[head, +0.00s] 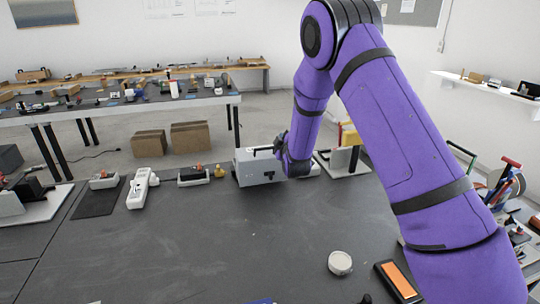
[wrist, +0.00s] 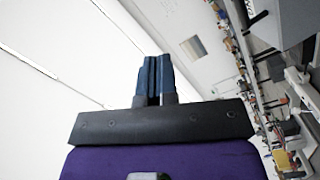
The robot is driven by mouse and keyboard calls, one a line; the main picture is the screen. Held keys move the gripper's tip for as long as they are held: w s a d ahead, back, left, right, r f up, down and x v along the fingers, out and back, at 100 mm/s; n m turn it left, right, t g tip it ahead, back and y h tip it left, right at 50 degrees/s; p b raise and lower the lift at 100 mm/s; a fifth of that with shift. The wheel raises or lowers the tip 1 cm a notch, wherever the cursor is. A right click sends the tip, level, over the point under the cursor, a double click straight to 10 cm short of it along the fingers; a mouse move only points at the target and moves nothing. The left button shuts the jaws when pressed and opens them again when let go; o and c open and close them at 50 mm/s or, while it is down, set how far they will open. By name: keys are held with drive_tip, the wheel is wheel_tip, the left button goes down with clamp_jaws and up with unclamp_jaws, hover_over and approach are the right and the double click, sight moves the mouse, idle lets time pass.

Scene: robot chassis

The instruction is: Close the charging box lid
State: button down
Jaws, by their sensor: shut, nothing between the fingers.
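A light grey box (head: 257,168), which looks like the charging box, stands at the far edge of the dark table. A small dark fitting shows on its front face. I cannot clearly make out the lid or how far open it is. My gripper (head: 281,143) is at the box's right end, small and dark, partly merged with my wrist; I cannot tell whether it touches the box. In the wrist view my gripper (wrist: 155,80) has its two blue-grey fingers together, with nothing visible between them. The box is not clearly identifiable there.
A white power strip (head: 139,189) and a small device (head: 194,175) stand left of the box. A yellow-topped item (head: 349,139) is to its right, behind my arm. A round white puck (head: 340,263) and an orange-faced device (head: 398,282) lie near the front. The table's middle is clear.

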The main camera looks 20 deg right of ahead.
sight(263, 161)
wheel_tip(263, 161, down, 16)
drive_tip(key=s+a+f+n+t+y, duration=0.1)
drive_tip(key=s+a+n+t+y, duration=0.1)
drive_tip(key=n+t, duration=0.35)
drive_tip(key=shift+n+g, duration=0.55)
drive_tip(key=shift+g, duration=0.1)
drive_tip(key=x, duration=1.3)
drive_tip(key=shift+w+r, duration=0.2)
drive_tip(key=shift+r, duration=0.15)
drive_tip(key=shift+a, duration=0.1)
